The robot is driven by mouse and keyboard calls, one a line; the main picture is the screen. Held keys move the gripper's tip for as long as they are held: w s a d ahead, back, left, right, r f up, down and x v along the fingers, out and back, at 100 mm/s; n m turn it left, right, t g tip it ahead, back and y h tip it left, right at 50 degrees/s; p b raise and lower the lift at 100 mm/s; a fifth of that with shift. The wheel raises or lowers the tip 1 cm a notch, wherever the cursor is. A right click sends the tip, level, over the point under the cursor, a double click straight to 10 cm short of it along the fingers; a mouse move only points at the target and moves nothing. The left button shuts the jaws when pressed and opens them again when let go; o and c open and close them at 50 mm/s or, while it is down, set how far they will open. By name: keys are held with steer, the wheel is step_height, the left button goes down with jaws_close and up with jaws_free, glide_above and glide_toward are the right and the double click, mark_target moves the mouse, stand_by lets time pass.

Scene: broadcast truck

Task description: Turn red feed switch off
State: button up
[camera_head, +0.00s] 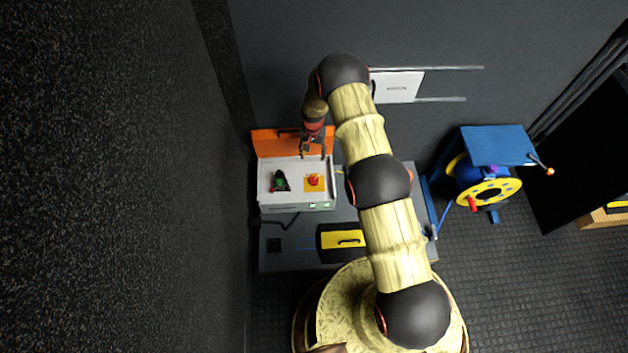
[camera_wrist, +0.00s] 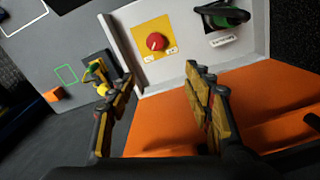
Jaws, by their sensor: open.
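The red feed switch (camera_wrist: 156,42) is a round red knob on a yellow square plate (camera_wrist: 140,28) set in a white panel. In the head view the red knob (camera_head: 313,180) sits on the right part of the white box (camera_head: 265,198). My gripper (camera_wrist: 160,95) is open, with its two fingers apart and nothing between them. In the head view my gripper (camera_head: 313,152) hangs over the back edge of the box, close to the switch and not visibly touching it. The labels beside the knob are too small to read.
A black and green rotary switch (camera_head: 280,181) is left of the red one on the same panel. An orange lid (camera_head: 265,143) stands behind the box. A yellow-topped case (camera_head: 342,240) lies on the grey bench. A blue cable reel (camera_head: 490,185) stands to the right.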

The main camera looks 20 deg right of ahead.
glide_above(314, 180)
steer(key=shift+m, duration=0.4)
step_height(314, 180, down, 11)
step_height(314, 180, down, 8)
steer(key=b, duration=0.3)
steer(key=shift+r+b, duration=0.2)
steer(key=shift+b, duration=0.1)
steer(key=shift+c, duration=0.5)
steer(key=shift+s, duration=0.1)
steer(key=c, duration=1.1)
